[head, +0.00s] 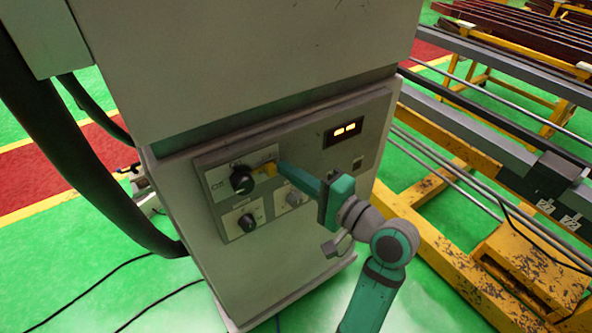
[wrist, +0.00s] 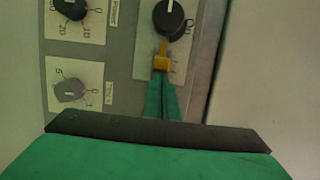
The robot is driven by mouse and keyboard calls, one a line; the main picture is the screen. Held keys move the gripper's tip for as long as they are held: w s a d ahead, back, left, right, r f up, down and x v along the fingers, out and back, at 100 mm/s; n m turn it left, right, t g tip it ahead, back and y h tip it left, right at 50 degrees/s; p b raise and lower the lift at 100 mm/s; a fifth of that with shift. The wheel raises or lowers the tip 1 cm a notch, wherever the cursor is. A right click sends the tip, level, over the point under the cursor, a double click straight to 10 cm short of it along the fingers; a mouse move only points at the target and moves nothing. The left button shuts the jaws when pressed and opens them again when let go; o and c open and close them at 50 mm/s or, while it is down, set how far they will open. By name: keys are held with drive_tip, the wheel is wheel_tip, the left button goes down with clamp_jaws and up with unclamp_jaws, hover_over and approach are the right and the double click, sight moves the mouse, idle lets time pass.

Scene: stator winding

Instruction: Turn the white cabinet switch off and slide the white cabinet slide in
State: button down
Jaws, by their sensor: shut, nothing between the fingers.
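The white cabinet (head: 245,75) stands upright in the middle of the head view, with a control panel on its front. A large black rotary knob (head: 241,180) sits at the panel's upper left. The knob shows at the top of the wrist view (wrist: 172,20), with a white pointer mark. My gripper (head: 281,166) is shut and empty, its teal fingers just right of the knob. In the wrist view its fingers (wrist: 162,84) end at a small yellow piece (wrist: 162,63) next to the knob. I cannot tell whether this is a panel part or my fingertips. No slide is clearly identifiable.
Smaller knobs sit lower on the panel, one black (head: 248,222) and one grey (head: 294,198). A display (head: 346,131) with two lit yellow segments is at upper right. Thick black cables (head: 70,150) hang at left. A yellow frame (head: 450,240) stands right of the cabinet.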

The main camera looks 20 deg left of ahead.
drive_tip(key=shift+s+a, duration=0.3)
drive_tip(key=shift+s, duration=0.4)
drive_tip(key=d, duration=1.2)
drive_tip(key=shift+s, duration=0.25)
